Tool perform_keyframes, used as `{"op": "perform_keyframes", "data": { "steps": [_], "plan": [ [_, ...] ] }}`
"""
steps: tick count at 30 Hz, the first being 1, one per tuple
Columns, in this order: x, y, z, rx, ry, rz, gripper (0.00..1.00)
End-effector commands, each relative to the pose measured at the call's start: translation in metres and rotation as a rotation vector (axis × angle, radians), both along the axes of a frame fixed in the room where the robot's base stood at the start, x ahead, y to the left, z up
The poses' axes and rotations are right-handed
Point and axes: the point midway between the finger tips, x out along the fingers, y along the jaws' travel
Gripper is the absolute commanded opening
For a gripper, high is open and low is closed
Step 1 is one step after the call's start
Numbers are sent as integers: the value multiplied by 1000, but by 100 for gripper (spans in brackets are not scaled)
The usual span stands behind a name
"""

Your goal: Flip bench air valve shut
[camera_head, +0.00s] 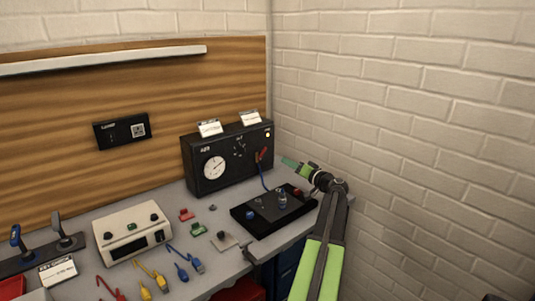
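A black box (212,182) with a round white gauge (214,168) stands at the back right of the bench, against the wooden board. A small red lever (263,154) sticks up at a tilt near the right end of its front; it looks like the air valve handle. A blue hose (264,178) hangs below it. My gripper (290,162) is just right of the lever and points left, with a visible gap between them in the picture. Its fingers are small and seen from the side, so I cannot tell whether they are open.
A black tray (266,228) with a blue-topped fitting and a red part lies below my gripper. A beige meter box (132,232), coloured clips and a grey plate (224,240) lie to the left. The brick wall (420,120) is close on the right.

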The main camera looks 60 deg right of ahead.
Motion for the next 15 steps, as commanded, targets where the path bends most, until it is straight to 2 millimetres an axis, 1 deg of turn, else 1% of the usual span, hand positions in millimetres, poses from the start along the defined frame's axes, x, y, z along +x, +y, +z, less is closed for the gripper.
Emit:
{"op": "perform_keyframes", "data": {
  "steps": [1,9,12,15],
  "plan": [
    [13,-6,0,0,0,2,35],
    [77,-29,0,0,0,0,35],
    [100,-36,0,0,0,0,35],
    [118,-42,0,0,0,-1,35]
  ]
}}
